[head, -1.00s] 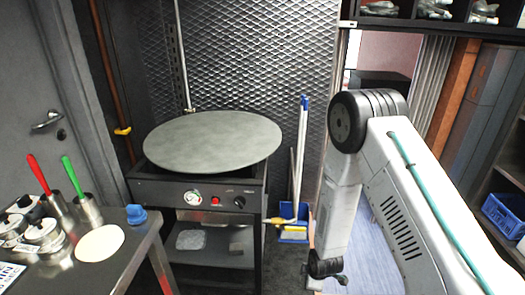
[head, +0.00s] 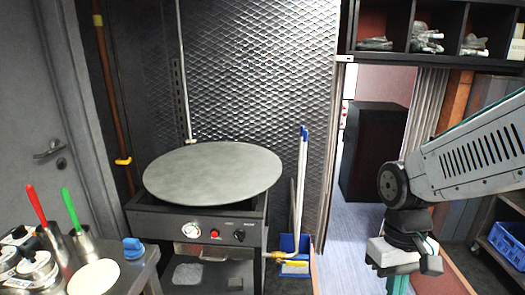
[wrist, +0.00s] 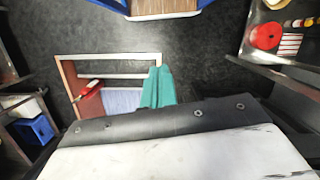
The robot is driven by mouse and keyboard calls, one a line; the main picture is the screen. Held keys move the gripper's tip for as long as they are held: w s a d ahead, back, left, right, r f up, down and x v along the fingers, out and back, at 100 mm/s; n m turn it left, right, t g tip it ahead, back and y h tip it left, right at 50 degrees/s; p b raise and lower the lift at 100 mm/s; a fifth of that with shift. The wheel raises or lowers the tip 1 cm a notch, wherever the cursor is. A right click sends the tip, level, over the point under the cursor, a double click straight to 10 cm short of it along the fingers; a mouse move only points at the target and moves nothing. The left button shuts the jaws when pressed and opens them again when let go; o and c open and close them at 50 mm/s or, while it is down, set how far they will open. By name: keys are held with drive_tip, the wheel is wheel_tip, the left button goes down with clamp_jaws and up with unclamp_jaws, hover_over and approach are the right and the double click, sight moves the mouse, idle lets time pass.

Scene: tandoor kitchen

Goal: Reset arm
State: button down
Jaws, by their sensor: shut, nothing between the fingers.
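My arm is folded at the right side of the head view. My gripper (head: 398,284) hangs below its wrist there, with its teal fingers cut by the bottom edge. In the wrist view the teal fingers of my gripper (wrist: 158,88) are together, with nothing between them. They hang above the floor, apart from any object.
A griddle with a round plate (head: 213,172) stands at the middle left. A steel counter (head: 135,275) with utensil cups and a flatbread (head: 94,278) is at the lower left. A blue dustpan (head: 295,268) stands beside the griddle. A blue crate (head: 508,245) sits on the right shelf.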

drive_tip(key=s+d+r+m+t, duration=0.1)
drive_tip(key=s+r+t, duration=0.3)
drive_tip(key=s+r, duration=0.4)
drive_tip(key=shift+s+d+r+m, duration=0.15)
drive_tip(key=shift+d+r+m, duration=0.15)
drive_tip(key=shift+d+r, duration=0.65)
